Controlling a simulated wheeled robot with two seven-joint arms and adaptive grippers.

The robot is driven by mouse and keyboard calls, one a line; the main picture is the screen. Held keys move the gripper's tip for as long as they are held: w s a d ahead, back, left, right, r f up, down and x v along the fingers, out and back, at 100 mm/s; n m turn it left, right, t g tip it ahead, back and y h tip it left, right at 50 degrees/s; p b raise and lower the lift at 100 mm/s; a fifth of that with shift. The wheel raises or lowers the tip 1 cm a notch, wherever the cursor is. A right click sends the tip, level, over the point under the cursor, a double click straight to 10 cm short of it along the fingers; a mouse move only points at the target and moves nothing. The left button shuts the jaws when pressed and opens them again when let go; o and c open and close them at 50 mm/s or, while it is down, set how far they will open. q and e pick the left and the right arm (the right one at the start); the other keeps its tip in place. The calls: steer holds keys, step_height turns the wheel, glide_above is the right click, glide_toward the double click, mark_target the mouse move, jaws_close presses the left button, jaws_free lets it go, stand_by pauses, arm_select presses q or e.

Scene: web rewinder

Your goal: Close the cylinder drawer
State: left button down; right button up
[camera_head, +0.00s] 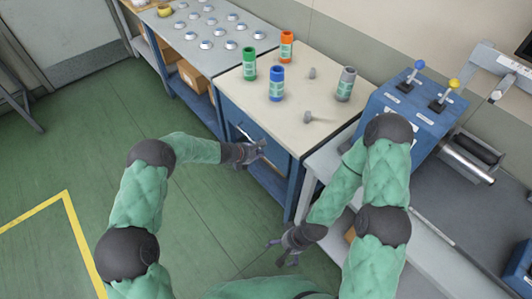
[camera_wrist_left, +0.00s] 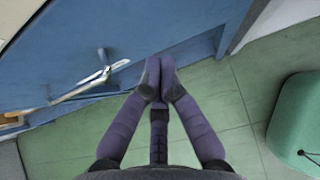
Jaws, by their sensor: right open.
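The blue cabinet (camera_head: 228,113) under the beige top has the drawer front (camera_wrist_left: 200,50) with a pale metal bar handle (camera_wrist_left: 103,75). How far the drawer stands out I cannot tell. My left gripper (camera_head: 262,148) is at the cabinet's front. In the left wrist view its fingertips (camera_wrist_left: 160,66) are together with nothing seen between them, close to the blue front and right of the handle; contact is unclear. My right gripper (camera_head: 277,254) is open and empty, low over the floor. Green (camera_head: 249,64), blue (camera_head: 276,83), orange (camera_head: 286,46) and grey (camera_head: 346,84) cylinders stand on the cabinet top.
A grey table (camera_head: 180,32) with several round pieces stands behind left, with boxes (camera_head: 195,77) beneath. A blue control box (camera_head: 410,105) with two levers and a roller (camera_head: 468,158) is at right. Small grey pieces lie on the cabinet top.

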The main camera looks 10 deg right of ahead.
arm_select(q)
steer(key=p+v, duration=0.2)
steer(key=v, duration=0.7)
steer(key=shift+s+a+r, duration=0.2)
steer(key=s+a+f+m+g+y, duration=0.1)
steer(key=s+a+f+m+g, duration=0.15)
steer(key=s+f+m, duration=0.4)
steer(key=s+a+f+m+g+y, duration=0.1)
steer(key=s+a+f+m+y, duration=0.2)
steer(key=s, duration=0.6)
steer(key=s+a+f+m+g, duration=0.1)
steer(key=s+a+f+m, duration=0.3)
steer(key=s, duration=0.4)
steer(key=s+r+m, duration=0.1)
steer(key=s+m, duration=0.8)
steer(key=shift+d+r, duration=0.25)
steer(key=shift+d, duration=0.2)
steer(key=shift+s, duration=0.15)
